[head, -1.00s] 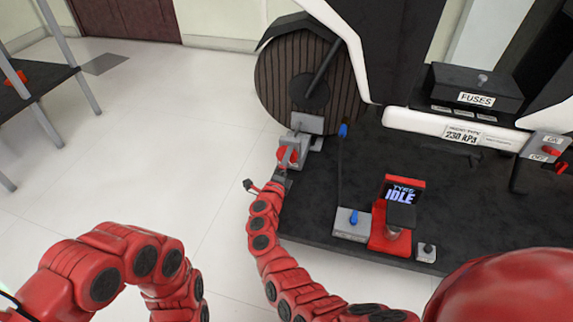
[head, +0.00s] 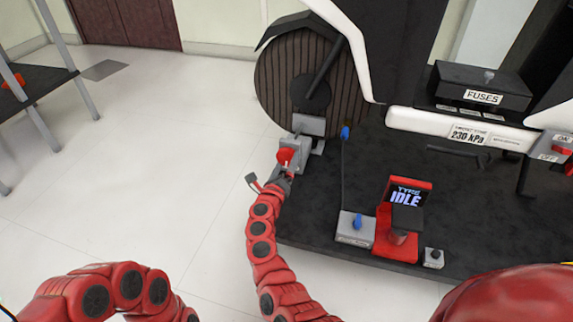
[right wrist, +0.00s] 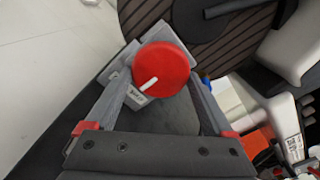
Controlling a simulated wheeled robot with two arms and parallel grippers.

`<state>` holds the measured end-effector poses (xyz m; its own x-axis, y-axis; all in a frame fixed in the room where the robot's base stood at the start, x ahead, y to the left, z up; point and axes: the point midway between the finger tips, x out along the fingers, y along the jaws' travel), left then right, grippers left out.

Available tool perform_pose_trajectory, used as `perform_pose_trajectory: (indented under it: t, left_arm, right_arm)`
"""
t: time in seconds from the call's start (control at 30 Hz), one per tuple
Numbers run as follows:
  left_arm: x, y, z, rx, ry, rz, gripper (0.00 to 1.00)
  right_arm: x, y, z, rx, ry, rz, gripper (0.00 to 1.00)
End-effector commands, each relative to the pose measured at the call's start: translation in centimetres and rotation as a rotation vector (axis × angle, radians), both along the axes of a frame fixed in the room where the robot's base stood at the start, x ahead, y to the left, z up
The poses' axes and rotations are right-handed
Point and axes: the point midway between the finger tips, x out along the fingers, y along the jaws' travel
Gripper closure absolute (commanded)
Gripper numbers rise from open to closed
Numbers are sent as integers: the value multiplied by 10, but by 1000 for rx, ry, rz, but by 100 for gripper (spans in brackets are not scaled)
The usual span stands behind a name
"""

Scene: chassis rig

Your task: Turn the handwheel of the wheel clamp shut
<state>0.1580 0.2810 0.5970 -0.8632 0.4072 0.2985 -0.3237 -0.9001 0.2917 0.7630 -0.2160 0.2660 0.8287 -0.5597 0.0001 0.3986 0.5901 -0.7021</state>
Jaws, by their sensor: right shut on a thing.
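The wheel clamp (head: 310,125) is a grey block at the lower edge of the dark ribbed wheel (head: 275,85). Its red handwheel (head: 286,157) faces my right arm. In the right wrist view the handwheel (right wrist: 160,66) is a round red disc with a white mark pointing to the lower left. My right gripper (head: 284,173) is at the handwheel, shut on it, with one grey finger on each side of the disc in the wrist view. The contact at the fingertips is partly hidden behind the disc. My left arm shows at the bottom left; its gripper is out of view.
A black deck (head: 400,190) carries a red stand with a screen reading "TYRE IDLE" (head: 407,195), a blue-tipped lever (head: 345,133) and a small grey knob box (head: 433,258). A black fuse box (head: 480,85) stands behind. Pale floor (head: 150,170) lies clear to the left.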

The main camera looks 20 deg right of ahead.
Motion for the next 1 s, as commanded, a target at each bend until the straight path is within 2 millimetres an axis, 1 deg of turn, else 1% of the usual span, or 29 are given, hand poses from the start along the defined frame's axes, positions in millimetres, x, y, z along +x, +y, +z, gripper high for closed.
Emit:
perform_pose_trajectory:
  t: [0.43, 0.47, 0.5, 0.83, 0.97, 1.0]
  left_arm:
    - [0, 0, 0, 0, 1, 1, 50]
    - [0, 0, 0, 0, 1, 1, 50]
    - [0, 0, 0, 0, 1, 1, 50]
    - [0, 0, 1, 0, 1, 1, 50]
    - [0, 0, 9, 0, 1, 1, 50]
    - [0, 0, 15, 0, 1, 1, 50]
  right_arm:
    - [0, 1, 0, 10, -5, 1, 69]
    - [0, 1, 0, 10, -5, 1, 8]
    - [0, 1, 0, 9, -5, 1, 1]
    - [0, 0, 1, -19, 13, 1, 0]
    - [0, 0, 4, -123, 85, 1, 0]
    - [0, 0, 6, -178, 121, 2, 0]
